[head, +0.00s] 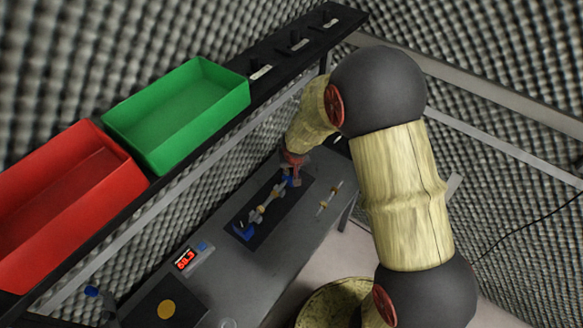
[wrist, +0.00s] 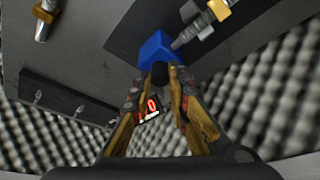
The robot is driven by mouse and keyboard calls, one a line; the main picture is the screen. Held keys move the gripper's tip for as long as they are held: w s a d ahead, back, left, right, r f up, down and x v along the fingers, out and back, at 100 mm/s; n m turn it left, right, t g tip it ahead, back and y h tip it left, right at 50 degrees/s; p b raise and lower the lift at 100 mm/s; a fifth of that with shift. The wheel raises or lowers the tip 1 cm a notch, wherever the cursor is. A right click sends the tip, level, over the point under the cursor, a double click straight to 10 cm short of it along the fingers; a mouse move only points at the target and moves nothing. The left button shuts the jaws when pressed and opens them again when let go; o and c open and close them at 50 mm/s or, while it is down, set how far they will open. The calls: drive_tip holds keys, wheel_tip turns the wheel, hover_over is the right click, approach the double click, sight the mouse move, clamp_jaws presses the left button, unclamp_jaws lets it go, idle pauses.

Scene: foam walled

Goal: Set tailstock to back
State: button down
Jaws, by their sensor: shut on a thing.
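The tailstock is a blue block (head: 291,181) at the far end of a dark plate on the bench. It also shows in the wrist view (wrist: 157,47), with a metal tip beside it on its right. A shaft with yellowish rings (head: 264,205) lies between it and another blue block (head: 243,231) at the near end. My gripper (head: 292,161) is at the tailstock's far end. In the wrist view my gripper (wrist: 158,79) is shut on a black knob-like part (wrist: 160,73) at the blue block's edge. The fingers hide part of it.
A second shaft (head: 330,198) lies right of the plate. A red-digit display (head: 187,260) and a black pad with a yellow disc (head: 166,309) sit nearer. A shelf above holds a red bin (head: 62,200) and a green bin (head: 178,112). Foam walls stand close behind.

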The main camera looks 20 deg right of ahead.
idle(0.5)
drive_tip(key=shift+w+d+r+p, duration=0.1)
drive_tip(key=shift+w+d+p, duration=0.75)
drive_tip(key=shift+d+p, duration=0.25)
drive_tip(key=c, duration=1.8)
unclamp_jaws()
drive_tip(key=shift+w+d, duration=0.1)
drive_tip(key=shift+d, duration=0.1)
drive_tip(key=shift+o, duration=0.6)
